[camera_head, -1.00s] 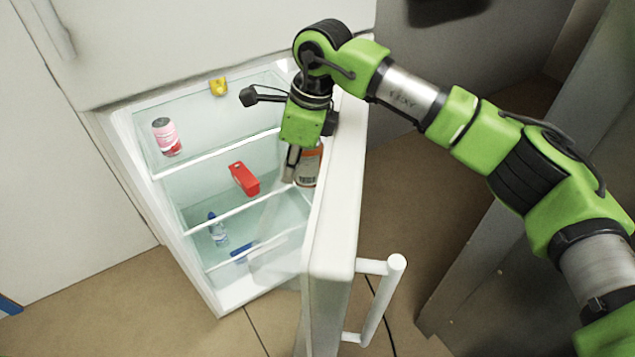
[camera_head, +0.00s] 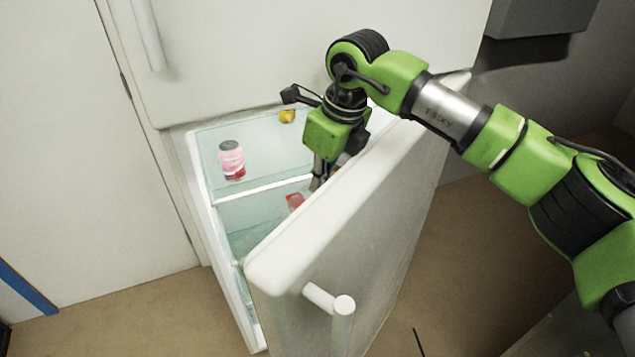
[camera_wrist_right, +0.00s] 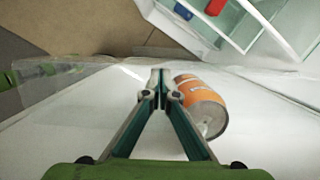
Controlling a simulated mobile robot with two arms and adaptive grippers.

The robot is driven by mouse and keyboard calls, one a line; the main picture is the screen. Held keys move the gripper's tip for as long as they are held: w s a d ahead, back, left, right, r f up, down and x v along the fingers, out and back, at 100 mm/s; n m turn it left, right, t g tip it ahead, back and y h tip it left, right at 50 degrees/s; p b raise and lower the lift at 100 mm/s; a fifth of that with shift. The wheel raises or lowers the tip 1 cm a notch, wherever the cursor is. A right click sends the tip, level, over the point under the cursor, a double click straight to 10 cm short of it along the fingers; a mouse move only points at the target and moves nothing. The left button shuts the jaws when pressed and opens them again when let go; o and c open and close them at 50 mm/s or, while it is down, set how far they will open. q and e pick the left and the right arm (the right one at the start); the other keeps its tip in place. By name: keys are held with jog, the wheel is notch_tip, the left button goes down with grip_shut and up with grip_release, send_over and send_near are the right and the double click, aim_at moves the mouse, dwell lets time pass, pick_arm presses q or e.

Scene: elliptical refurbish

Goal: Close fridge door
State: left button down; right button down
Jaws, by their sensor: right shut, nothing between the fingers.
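The white fridge door (camera_head: 360,215) stands ajar, its top edge slanting across the fridge opening. Its white handle (camera_head: 335,305) is at the lower front. The fridge compartment (camera_head: 205,185) is partly visible behind the door. My right gripper (camera_head: 318,182) is inside the opening, on the inner side of the door. In the wrist view the right gripper (camera_wrist_right: 159,75) is shut with nothing between its fingers. An orange and silver can (camera_wrist_right: 200,104) sits beside its fingers at the door's inner side. My left gripper does not show.
A pink jar (camera_head: 231,160) stands on the top shelf, with a yellow item (camera_head: 287,116) farther back. A red item (camera_head: 295,202) is on a lower shelf, partly hidden by the door. Open floor (camera_head: 120,315) lies at the left front.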

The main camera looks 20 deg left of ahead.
jog(key=shift+a, duration=0.15)
dwell(0.3)
jog(key=shift+r, duration=0.1)
jog(key=shift+r, duration=0.2)
jog(key=p+v, duration=0.4)
jog(key=v, duration=0.5)
jog(key=shift+r, duration=0.25)
